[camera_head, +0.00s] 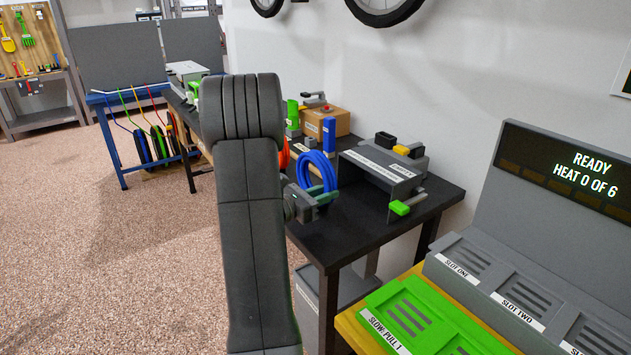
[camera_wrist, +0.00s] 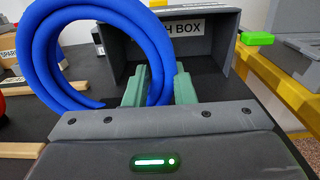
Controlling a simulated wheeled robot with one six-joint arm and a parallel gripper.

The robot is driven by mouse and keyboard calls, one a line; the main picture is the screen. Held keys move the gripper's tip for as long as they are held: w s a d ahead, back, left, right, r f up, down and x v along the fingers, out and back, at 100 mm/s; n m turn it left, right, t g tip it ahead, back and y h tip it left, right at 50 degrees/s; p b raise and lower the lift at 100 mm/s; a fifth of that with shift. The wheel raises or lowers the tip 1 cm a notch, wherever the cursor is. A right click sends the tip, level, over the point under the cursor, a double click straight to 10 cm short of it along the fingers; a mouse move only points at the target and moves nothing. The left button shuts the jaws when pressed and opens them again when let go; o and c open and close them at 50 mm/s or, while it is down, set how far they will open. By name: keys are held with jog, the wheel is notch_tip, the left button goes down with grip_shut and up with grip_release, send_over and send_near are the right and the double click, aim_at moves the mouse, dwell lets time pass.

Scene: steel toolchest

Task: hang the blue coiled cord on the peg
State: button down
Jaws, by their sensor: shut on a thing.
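The blue coiled cord (camera_head: 317,168) stands upright as a loop above the black workbench, beside the open grey box. In the wrist view the cord (camera_wrist: 38,60) fills the upper left, and its right side runs down between my two green fingers. My gripper (camera_head: 325,195) is shut on that side of the coil; its fingers also show in the wrist view (camera_wrist: 159,88). I cannot tell from these frames whether the coil touches the bench. I cannot pick out a peg in either view.
The grey open box (camera_head: 385,165) stands on the black bench (camera_head: 345,230), close to the coil. A blue upright block (camera_head: 329,135), a cardboard box (camera_head: 341,122) and an orange coil (camera_head: 284,155) are behind. A slotted machine (camera_head: 500,285) is at right. Open floor (camera_head: 110,270) lies left.

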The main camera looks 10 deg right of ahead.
jog(key=shift+r+p, duration=1.2)
jog(key=shift+r, duration=0.85)
jog(key=shift+w, duration=0.1)
jog(key=w+a+n+t+y+p, duration=0.3)
jog(key=a+n+t+y+p, duration=0.7)
jog(key=a, duration=0.8)
jog(key=shift+w+f+y+p, duration=0.25)
jog(key=shift+y+p, duration=0.15)
jog(key=shift+y, duration=0.3)
jog(key=shift+a, duration=0.2)
